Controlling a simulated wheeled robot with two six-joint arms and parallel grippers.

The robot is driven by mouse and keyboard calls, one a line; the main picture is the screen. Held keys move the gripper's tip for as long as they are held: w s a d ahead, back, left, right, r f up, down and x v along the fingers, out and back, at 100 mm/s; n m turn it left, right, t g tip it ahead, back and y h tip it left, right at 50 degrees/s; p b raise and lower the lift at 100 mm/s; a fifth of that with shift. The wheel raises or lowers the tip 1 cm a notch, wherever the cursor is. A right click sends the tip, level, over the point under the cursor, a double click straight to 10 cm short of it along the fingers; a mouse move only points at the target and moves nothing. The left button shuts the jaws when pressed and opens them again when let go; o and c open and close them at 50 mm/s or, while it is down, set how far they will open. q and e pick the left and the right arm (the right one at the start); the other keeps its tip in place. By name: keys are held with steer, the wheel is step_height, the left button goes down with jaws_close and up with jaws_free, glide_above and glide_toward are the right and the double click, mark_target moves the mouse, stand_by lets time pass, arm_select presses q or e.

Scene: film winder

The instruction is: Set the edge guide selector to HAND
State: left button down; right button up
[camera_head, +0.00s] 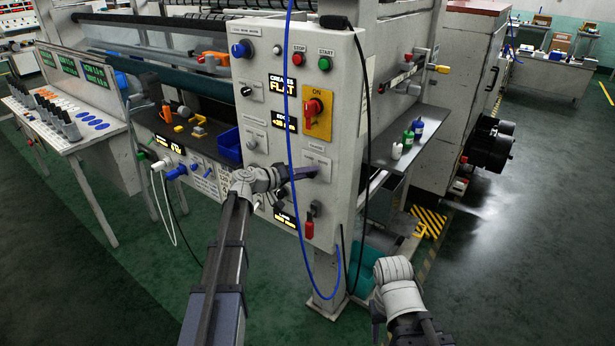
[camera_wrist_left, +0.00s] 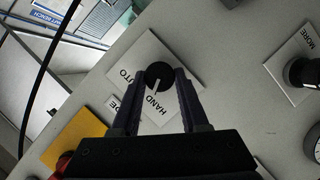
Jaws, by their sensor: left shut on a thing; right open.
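The edge guide selector is a round black knob (camera_wrist_left: 158,75) with a white pointer line on a white plate marked AUTO and HAND. In the left wrist view my left gripper (camera_wrist_left: 160,80) has its two dark fingers on either side of the knob, shut on it. The pointer line is aimed down the picture, toward the HAND word. In the head view my left gripper (camera_head: 307,172) reaches the selector plate (camera_head: 318,161), and the knob is hidden by the fingers. My right gripper (camera_head: 394,272) is low at the right, away from the panel and open; its fingertips are not clearly visible.
A blue cable (camera_head: 289,120) hangs in front of the panel. A shelf with bottles (camera_head: 408,139) is to the right. Floor is clear at the lower right.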

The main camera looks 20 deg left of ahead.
arm_select(q)
steer(key=shift+n+b, duration=0.3)
steer(key=shift+n, duration=0.2)
stand_by(0.3)
steer(key=shift+c, duration=2.1)
jaws_free()
steer(key=p+v, duration=0.1)
steer(key=v, duration=0.7)
steer(key=shift+f+p, duration=0.2)
steer(key=shift+p, duration=0.1)
steer(key=shift+w, duration=0.1)
